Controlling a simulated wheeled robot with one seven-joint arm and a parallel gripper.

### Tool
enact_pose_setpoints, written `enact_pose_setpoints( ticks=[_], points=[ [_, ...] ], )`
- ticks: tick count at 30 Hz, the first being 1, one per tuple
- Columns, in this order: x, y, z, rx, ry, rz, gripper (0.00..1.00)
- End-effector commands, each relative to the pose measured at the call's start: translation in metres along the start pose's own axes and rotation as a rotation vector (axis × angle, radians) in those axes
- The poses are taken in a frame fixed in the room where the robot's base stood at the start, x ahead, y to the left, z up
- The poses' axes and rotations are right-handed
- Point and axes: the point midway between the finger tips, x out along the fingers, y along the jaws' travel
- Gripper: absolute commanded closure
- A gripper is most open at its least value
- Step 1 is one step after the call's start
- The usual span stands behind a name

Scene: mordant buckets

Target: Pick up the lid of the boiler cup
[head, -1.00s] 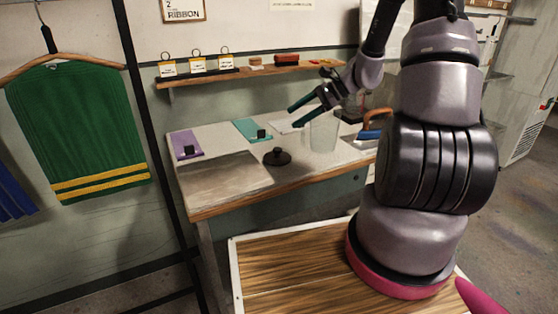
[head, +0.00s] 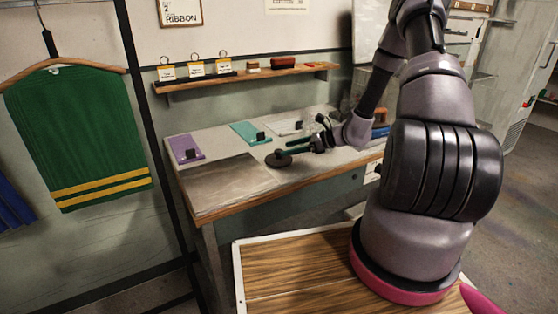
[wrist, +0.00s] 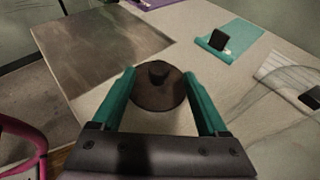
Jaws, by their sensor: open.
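The lid (head: 278,160) is a dark round disc with a small black knob, lying flat on the light worktop. In the wrist view the lid (wrist: 158,92) lies ahead of my gripper, with its knob between the lines of the two teal fingers. My gripper (head: 302,145) is open and low over the worktop, its fingers close to the lid's right side. In the wrist view the fingers of my gripper (wrist: 160,85) stand apart on either side of the lid. Whether they touch it, I cannot tell. The clear cup is mostly hidden behind my arm in the head view.
A purple card (head: 185,148) and a teal card (head: 248,133), each with a black clip block, lie at the back of the worktop (head: 225,205). A grey-brown sheet area (wrist: 100,45) is left of the lid. A wall shelf (head: 250,76) holds small items.

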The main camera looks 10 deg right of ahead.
Motion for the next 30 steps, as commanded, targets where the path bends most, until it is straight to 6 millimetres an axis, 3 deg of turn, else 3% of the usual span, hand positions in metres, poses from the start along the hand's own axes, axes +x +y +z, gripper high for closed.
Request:
enact_pose_setpoints(
  ticks=[9,17,18,24,30],
  points=[
    [0.044,0.002,-0.001,0.001,-0.001,0.002,0.23],
    [0.048,0.001,-0.001,0.0,-0.001,0.001,0.23],
    [0.048,0.001,-0.001,0.0,-0.001,0.001,0.27],
    [0.048,0.001,-0.001,0.0,-0.001,0.001,1.0],
    [0.048,0.001,0.0,0.0,-0.001,0.001,1.0]
  ],
)
